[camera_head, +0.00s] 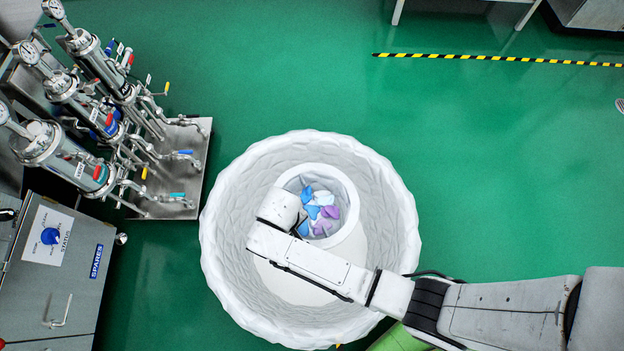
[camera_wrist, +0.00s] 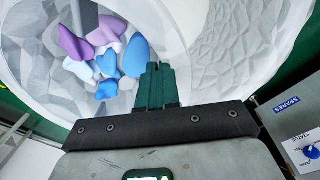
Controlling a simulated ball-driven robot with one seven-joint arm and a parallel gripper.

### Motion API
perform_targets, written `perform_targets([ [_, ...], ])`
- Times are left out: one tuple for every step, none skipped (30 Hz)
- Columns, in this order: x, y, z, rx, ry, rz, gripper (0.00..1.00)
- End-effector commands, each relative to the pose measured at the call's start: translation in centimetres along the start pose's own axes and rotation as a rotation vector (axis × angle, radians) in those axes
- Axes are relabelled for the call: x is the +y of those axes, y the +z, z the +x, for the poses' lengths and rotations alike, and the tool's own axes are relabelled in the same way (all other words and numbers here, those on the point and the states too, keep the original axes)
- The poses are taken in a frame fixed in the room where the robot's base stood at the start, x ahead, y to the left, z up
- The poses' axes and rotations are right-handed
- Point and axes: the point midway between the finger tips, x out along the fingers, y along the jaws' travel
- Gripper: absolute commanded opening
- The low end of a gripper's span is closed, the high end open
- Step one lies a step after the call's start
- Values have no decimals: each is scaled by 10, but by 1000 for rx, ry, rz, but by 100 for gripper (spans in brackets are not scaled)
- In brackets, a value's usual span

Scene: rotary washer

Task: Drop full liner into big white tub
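The big white tub (camera_head: 228,235) stands on the green floor at the centre of the head view, with a wavy, faceted wall. The white round liner (camera_head: 347,188) is within its rim, toward the back right. Blue, purple and white pieces (camera_head: 318,212) lie in the liner. My gripper reaches down at the liner's left side, where my arm hides it in the head view. Whether the liner touches the tub floor is hidden.
A steel skid with gauges and cylinders (camera_head: 110,120) stands at the upper left. A grey cabinet marked SPARES (camera_head: 65,270) is at the lower left. Yellow-black tape (camera_head: 500,58) crosses the floor at the upper right. The floor right of the tub is clear.

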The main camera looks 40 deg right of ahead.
Motion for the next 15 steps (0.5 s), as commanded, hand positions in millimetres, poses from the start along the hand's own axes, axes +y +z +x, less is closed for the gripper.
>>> perform_targets([
  [0,0,7,1,0,0,0],
  [0,0,8,1,0,0,0],
  [0,0,9,1,0,0,0],
  [0,0,9,1,0,0,0],
  [0,0,9,1,0,0,0],
  [0,0,9,1,0,0,0],
  [0,0,8,1,0,0,0],
  [0,0,8,1,0,0,0],
  [0,0,8,1,0,0,0],
  [0,0,8,1,0,0,0],
  [0,0,8,1,0,0,0],
  [0,0,8,1,0,0,4],
  [0,0,8,1,0,0,7],
  [0,0,8,1,0,0,10],
  [0,0,8,1,0,0,14],
])
